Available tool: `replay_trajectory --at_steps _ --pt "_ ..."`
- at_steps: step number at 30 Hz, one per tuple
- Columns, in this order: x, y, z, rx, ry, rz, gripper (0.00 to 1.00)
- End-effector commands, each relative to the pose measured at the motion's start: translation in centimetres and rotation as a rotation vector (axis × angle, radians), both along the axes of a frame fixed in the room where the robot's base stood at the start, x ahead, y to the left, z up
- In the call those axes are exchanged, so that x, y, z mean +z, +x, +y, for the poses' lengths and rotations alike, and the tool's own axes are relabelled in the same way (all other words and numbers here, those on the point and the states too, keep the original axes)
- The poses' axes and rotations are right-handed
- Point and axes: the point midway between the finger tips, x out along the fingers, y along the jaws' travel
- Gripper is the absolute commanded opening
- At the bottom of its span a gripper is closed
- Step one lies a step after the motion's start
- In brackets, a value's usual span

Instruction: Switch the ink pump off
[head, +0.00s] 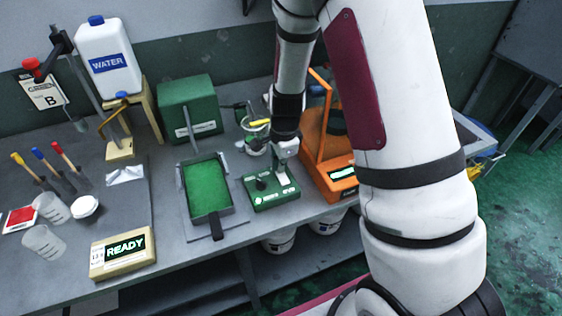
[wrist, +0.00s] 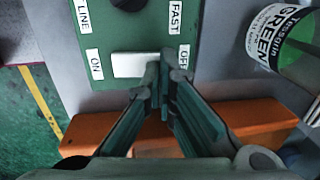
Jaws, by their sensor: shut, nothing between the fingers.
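The ink pump is a small green box (head: 270,193) with a black knob, near the bench's front edge in the head view. In the wrist view its green panel (wrist: 150,35) carries a white rocker switch (wrist: 130,65) between an ON label on the left and an OFF label on the right. My gripper (wrist: 160,66) is shut and empty, its fingertips at the OFF end of the rocker and hiding that end. I cannot tell whether they touch it or which way the rocker is tipped. In the head view my gripper (head: 286,153) is above the pump's right side.
An orange machine (head: 318,165) stands close on the right of the pump. A green-filled tray (head: 207,190) is on its left. A pot labelled GREEN (wrist: 287,40) stands near the panel. A READY display (head: 124,250) is at the front left.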

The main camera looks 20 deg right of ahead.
Motion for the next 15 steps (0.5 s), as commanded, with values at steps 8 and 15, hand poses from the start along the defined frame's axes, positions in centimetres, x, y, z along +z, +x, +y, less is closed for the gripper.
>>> replay_trajectory --at_steps 8,15 --pt "-0.1 0.1 0.0 0.001 0.0 0.011 0.0" --pt "-1.0 0.6 0.1 0.004 0.001 0.13 0.0"
